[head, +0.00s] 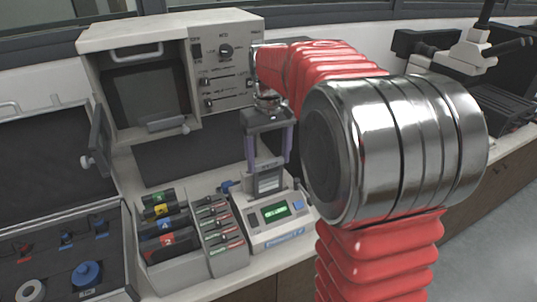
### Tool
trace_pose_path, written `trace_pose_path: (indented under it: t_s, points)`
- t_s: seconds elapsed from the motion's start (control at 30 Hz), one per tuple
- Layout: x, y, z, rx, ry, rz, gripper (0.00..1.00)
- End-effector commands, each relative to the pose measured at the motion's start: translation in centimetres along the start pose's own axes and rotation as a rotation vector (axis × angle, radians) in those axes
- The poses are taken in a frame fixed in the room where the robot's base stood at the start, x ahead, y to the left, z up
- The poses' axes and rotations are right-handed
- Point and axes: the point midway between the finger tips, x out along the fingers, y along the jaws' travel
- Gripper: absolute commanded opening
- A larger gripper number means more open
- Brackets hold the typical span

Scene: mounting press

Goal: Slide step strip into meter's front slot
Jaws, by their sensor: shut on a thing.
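The meter (281,212) is a pale box with a lit green display and blue keys, standing on the counter at the picture's centre. My gripper (269,160), with two purple fingers, points down over the meter's back part. It is shut on a small flat piece with a grey-white face (268,183), which I take to be the step strip. The piece is upright between the fingers, at the back of the meter's top. I cannot tell whether its lower edge touches the meter. The front slot cannot be made out at this size.
Left of the meter stand a grey rack (222,232) of slim tools and a holder (168,236) with several colour-labelled packs. An open black case (65,250) lies at far left. A large pale machine (170,75) stands behind. A microscope (475,50) is at back right.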

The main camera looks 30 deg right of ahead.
Motion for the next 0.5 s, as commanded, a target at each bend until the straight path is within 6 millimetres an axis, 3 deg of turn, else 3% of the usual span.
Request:
trace_pose_path:
  t_s: [0.13,0.17,0.5]
  points:
    - [-0.01,0.0,0.0,0.0,0.0,0.0,0.29]
    - [-0.02,0.0,0.0,0.0,0.0,0.0,0.7]
    - [-0.03,0.0,0.0,0.0,0.0,0.0,0.91]
